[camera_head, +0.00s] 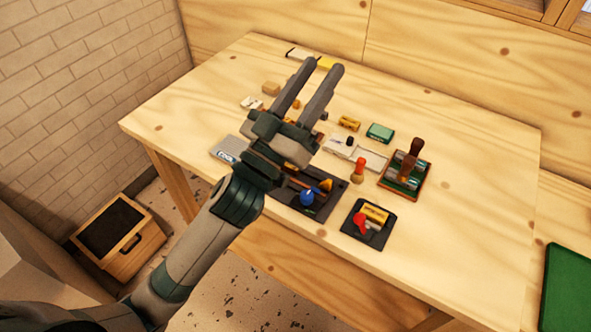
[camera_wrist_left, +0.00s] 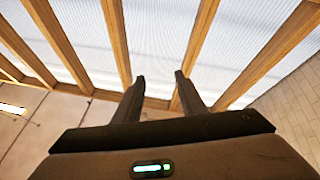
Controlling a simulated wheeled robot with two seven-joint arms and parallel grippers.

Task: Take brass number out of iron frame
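My left gripper (camera_head: 322,68) is raised in front of the table in the head view, its two fingers apart and empty. The left wrist view shows the same open fingers (camera_wrist_left: 160,78) pointing up at the ceiling beams. I cannot make out for sure which small piece is the brass number or the iron frame. A black plate (camera_head: 352,236) near the table's front edge holds a brass-yellow piece (camera_head: 376,213) and a red piece (camera_head: 361,223). A larger dark tray (camera_head: 322,210) beside it holds a blue knob and is partly hidden by my left gripper. My right gripper is not in view.
A brown rack (camera_head: 404,175) with wooden-handled stamps, a red-topped stamp (camera_head: 358,170), a green box (camera_head: 380,132) and a pale open box (camera_head: 370,157) stand on the wooden table (camera_head: 480,200). The table's right side is clear. A wooden crate (camera_head: 145,250) is on the floor at left.

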